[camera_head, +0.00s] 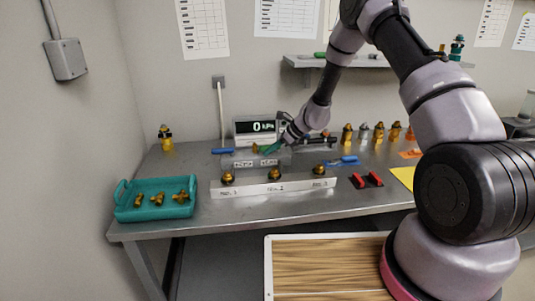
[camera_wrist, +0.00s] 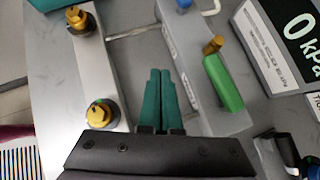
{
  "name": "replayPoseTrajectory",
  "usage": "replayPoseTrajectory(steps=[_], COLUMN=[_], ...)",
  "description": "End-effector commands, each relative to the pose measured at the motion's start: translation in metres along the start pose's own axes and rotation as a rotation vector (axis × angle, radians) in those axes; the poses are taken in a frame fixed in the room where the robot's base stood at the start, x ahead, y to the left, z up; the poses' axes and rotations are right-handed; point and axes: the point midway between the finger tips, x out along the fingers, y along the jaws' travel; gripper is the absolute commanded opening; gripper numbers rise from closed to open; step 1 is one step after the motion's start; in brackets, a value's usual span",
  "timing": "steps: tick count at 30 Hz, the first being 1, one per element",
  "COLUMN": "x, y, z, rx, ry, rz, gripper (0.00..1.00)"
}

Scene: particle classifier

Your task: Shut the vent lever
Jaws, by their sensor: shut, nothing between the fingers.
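A green lever (camera_wrist: 222,82) with a brass end (camera_wrist: 214,45) sits on a grey block (camera_wrist: 190,70) in the wrist view. I take it as the vent lever, but its label is not readable. My gripper (camera_wrist: 160,72) has dark teal fingers that are together and empty. They are left of the green lever and apart from it, over the grey block's near side. In the head view my gripper (camera_head: 268,148) is low in front of the pressure display (camera_head: 262,127), which reads 0 kPa. The lever is hard to tell from the fingers there.
A white strip (camera_head: 285,187) with brass fittings stands along the front of the bench. A blue handle (camera_head: 222,151) below a white pipe is left of the display. A teal tray (camera_head: 128,212) with fittings is far left. Red and blue tools lie at right.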

Motion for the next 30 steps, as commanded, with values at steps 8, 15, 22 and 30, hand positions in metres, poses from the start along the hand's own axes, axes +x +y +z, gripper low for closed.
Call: replayPoseTrajectory(steps=[8,15,22,30], x=[-0.033,-0.049,-0.05,-0.068], y=[0.028,0.042,0.043,0.043], z=[0.013,0.018,0.018,0.031], rx=[0.0,0.0,0.0,-0.058], ry=[0.0,0.0,0.0,-0.001], rz=[0.0,0.0,0.001,-0.006], gripper=[0.0,0.0,0.0,0.0])
